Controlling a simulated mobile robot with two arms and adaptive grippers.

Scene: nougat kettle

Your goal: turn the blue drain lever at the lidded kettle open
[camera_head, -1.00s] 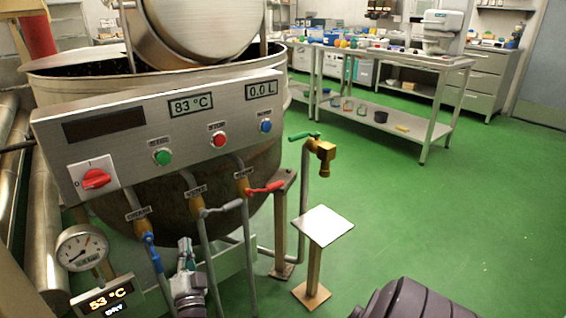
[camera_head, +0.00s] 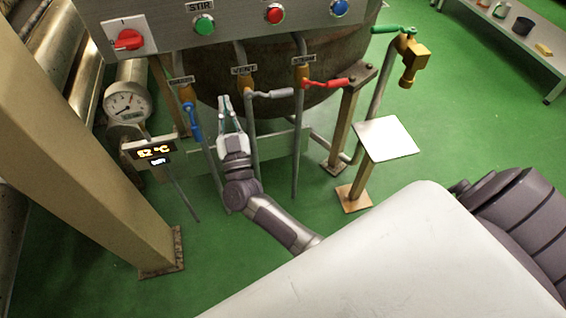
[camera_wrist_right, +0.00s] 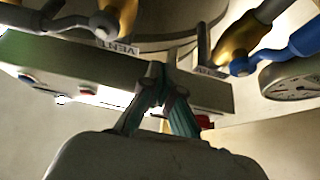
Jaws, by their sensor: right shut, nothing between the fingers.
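The blue drain lever (camera_head: 194,122) hangs down along the pipe below the left brass valve of the kettle (camera_head: 265,78). It also shows at the right in the right wrist view (camera_wrist_right: 292,50), joined to a brass valve. The lid is out of view now. My right gripper (camera_head: 225,100) points up between the drain pipe and the vent pipe, to the right of the blue lever and apart from it. Its fingers (camera_wrist_right: 164,82) are shut with nothing between them. My left gripper is not in view.
The grey vent lever (camera_head: 270,94) and red lever (camera_head: 326,84) sit to the right. A round gauge (camera_head: 127,103) and a temperature display (camera_head: 153,151) stand at left, beside a beige post (camera_head: 85,165). A small plate stand (camera_head: 384,139) is at right.

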